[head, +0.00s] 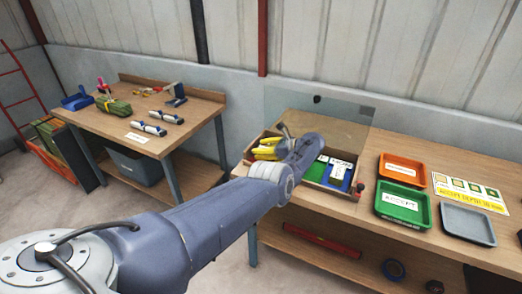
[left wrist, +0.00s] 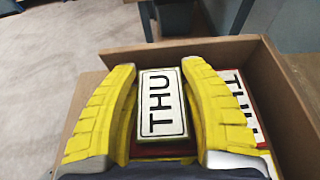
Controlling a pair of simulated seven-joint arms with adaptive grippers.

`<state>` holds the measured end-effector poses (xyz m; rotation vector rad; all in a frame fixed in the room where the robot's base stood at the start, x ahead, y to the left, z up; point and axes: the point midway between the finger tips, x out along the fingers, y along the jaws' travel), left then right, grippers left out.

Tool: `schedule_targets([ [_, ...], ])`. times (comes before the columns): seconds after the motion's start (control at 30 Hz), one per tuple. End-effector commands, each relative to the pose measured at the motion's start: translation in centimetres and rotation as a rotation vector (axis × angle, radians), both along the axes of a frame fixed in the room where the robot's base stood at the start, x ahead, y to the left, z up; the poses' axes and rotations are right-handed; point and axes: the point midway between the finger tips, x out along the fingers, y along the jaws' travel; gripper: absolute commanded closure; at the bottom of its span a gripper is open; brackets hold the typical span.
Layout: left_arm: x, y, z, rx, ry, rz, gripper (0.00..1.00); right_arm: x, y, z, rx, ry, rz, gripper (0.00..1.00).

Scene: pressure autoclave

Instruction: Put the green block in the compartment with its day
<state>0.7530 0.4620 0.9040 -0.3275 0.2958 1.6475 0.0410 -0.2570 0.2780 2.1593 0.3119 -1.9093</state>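My left gripper (left wrist: 160,72) has its yellow fingers on either side of a block with a white THU label (left wrist: 162,103), close against both sides. I take it for the green block; its side colour hardly shows. A second THU label (left wrist: 238,95), edged in red, lies to its right, and red shows just below the block. In the head view the yellow fingers of my left gripper (head: 265,148) are at the left end of the wooden box (head: 330,187). Green and blue compartments with white labels show right of my arm. My right gripper is not in view.
Right of the box are an orange tray (head: 402,169), a green tray (head: 402,207) marked ACCEPT, a grey tray (head: 467,223) and a yellow sign (head: 468,192). A clear panel (head: 315,115) stands behind the box. A tool table (head: 150,105) stands at left.

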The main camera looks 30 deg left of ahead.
Motion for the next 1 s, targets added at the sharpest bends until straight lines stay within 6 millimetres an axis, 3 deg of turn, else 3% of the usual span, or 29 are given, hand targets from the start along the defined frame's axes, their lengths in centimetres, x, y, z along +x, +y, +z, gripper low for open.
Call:
schedule_targets([
  [0.17, 0.0, 0.0, 0.0, 0.000, 0.000, 0.000, 0.35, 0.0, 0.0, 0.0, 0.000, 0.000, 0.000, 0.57],
  [0.53, 0.1, -0.7, 0.2, -0.001, 0.000, 0.000, 0.35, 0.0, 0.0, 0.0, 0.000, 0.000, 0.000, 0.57],
  [1.0, 0.8, -7.7, 3.2, -0.001, 0.000, -0.001, 0.35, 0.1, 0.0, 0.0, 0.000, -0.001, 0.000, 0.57],
])
